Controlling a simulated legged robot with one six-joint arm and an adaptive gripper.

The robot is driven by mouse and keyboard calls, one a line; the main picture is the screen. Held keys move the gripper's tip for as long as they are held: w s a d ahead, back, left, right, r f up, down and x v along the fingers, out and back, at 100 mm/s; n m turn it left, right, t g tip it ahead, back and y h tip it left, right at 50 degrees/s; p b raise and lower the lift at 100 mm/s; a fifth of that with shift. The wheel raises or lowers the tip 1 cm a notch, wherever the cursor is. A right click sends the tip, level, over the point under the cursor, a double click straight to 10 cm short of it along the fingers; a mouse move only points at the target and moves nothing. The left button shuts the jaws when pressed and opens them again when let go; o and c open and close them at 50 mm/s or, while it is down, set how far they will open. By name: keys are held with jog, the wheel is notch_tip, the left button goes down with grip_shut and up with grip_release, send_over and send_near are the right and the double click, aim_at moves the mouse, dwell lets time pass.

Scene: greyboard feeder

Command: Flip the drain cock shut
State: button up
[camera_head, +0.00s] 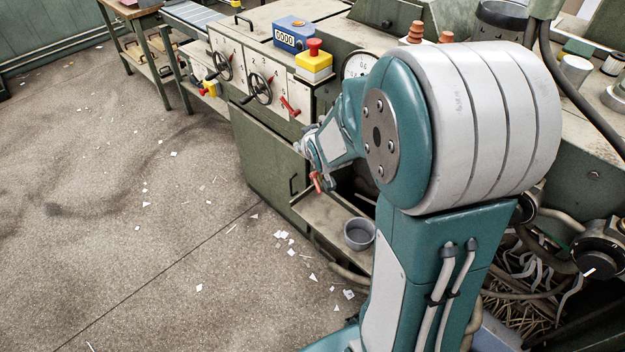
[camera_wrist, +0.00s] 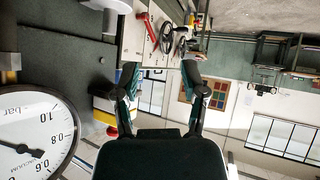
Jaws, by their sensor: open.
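A small red handle (camera_head: 316,182), which looks like the drain cock's lever, hangs low beside the machine front, just below my gripper (camera_head: 304,147) in the head view. It points roughly downward; its valve body is partly hidden by my arm. I cannot tell whether my gripper touches it. My gripper also shows in the wrist view (camera_wrist: 160,68), with its two fingers spread and nothing between them. The drain cock cannot be made out in the wrist view. A grey cup (camera_head: 359,234) stands to the right of and below the red handle.
A panel with handwheels (camera_head: 259,88) and another red lever (camera_head: 290,107) is behind my gripper. A red button on a yellow box (camera_head: 314,60) stands above. A vacuum gauge (camera_wrist: 32,140) is at left in the wrist view. Floor (camera_head: 130,230) with paper scraps is open at left.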

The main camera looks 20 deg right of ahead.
jog(key=w+d+f+t, duration=0.2)
jog(key=w+d+f, duration=0.15)
jog(key=f, duration=0.35)
jog(key=m+t, duration=0.1)
jog(key=t, duration=0.4)
send_near(321, 194)
jog(key=w, duration=0.8)
jog(key=w+d, duration=0.1)
jog(key=w, duration=0.3)
jog(key=shift+w+f, duration=0.1)
jog(key=shift+f, duration=0.05)
grip_shut()
